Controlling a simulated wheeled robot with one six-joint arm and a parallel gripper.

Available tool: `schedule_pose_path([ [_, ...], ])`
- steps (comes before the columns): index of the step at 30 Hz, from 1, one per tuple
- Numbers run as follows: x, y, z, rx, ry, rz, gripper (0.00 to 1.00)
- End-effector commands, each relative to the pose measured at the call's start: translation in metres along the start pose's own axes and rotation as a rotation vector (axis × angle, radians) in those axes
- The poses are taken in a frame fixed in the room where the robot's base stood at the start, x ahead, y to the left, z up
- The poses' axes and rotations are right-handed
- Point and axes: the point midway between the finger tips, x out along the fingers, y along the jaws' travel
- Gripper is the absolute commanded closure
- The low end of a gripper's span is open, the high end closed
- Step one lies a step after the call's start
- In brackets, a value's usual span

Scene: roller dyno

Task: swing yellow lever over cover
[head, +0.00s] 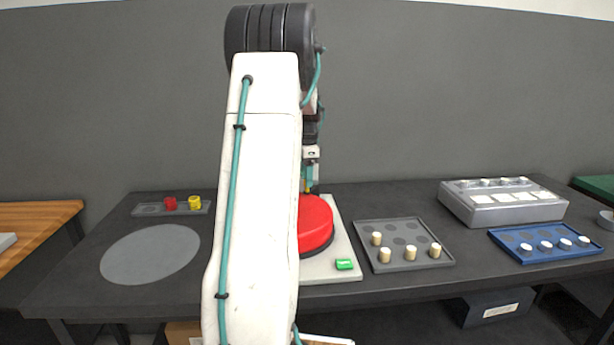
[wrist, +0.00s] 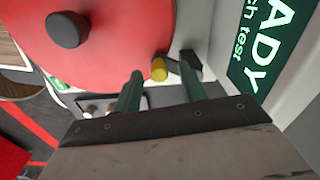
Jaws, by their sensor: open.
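The red round cover (head: 316,224) sits on a pale base plate (head: 345,262), partly hidden behind my arm in the head view. In the wrist view the cover (wrist: 110,45) fills the upper left, with a dark knob (wrist: 67,30) on it. The yellow lever (wrist: 160,69) shows as a rounded yellow end near the cover's edge, beside a dark bracket-like part (wrist: 190,65). My gripper (wrist: 161,70) is open, its two green fingers on either side of the yellow end. I cannot tell whether they touch it. In the head view my gripper (head: 309,180) is small and partly hidden.
A green button (head: 344,264) is on the plate's front corner. A grey tray (head: 405,260) with several pale pegs lies to the right, then a blue tray (head: 545,258) and a grey box (head: 500,210).

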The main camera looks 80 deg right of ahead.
Motion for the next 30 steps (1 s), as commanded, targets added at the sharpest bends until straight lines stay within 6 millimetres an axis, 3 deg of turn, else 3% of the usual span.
schedule_pose_path([
  [15, -0.071, -0.001, 0.000, 0.000, 0.001, -0.002, 0.59],
  [30, -0.078, 0.000, 0.000, 0.000, 0.001, -0.001, 0.59],
])
